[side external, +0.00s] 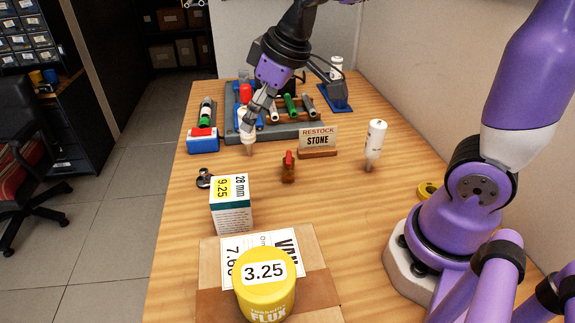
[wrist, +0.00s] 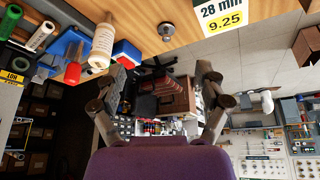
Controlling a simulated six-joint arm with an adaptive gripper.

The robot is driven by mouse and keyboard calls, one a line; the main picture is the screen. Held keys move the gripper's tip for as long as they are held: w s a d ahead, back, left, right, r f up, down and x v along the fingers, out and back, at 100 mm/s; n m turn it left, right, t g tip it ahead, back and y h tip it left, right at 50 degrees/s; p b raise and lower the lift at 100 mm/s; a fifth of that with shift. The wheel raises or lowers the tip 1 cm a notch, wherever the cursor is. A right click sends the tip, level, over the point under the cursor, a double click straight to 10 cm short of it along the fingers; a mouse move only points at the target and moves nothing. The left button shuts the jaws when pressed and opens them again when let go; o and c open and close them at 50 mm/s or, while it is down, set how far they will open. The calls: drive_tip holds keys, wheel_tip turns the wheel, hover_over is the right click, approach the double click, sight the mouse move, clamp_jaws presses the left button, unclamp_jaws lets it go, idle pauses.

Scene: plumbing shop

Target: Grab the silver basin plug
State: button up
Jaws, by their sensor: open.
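The silver basin plug (wrist: 167,30) is a small round metal piece near the table edge at the top of the wrist view, beside the 28 mm box. In the side external view, a small dark shiny piece that seems to be the plug (side external: 204,178) lies left of that box. My gripper (side external: 257,108) is above the table, farther back than the plug and apart from it. In the wrist view my gripper (wrist: 162,78) has its fingers spread with nothing between them.
The 28 mm box (side external: 231,207) stands close to the plug. A nozzled bottle (side external: 247,140) stands by my gripper, with a red-and-blue box (side external: 203,141) to its left. A grey tray (side external: 285,131) holds tools. A yellow flux tin (side external: 265,287) stands on a carton in front.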

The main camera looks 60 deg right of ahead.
sight(204, 170)
drive_tip(key=w+a+f+n, duration=0.1)
drive_tip(key=w+f, duration=0.2)
drive_tip(key=f, duration=0.1)
drive_tip(key=w+a+f, duration=0.1)
drive_tip(key=w+f, duration=0.2)
drive_tip(key=w, duration=0.1)
drive_tip(key=w+a+f+n+g+y, duration=0.1)
drive_tip(key=w+f, duration=0.2)
drive_tip(key=f, duration=0.1)
drive_tip(key=shift+w+f+n, duration=0.3)
drive_tip(key=shift+w+f, duration=0.05)
drive_tip(key=shift+w, duration=0.05)
drive_tip(key=x, duration=0.5)
drive_tip(key=shift+w+a+f, duration=0.1)
drive_tip(key=shift+w+a, duration=0.05)
drive_tip(key=shift+a, duration=0.15)
drive_tip(key=c, duration=1.2)
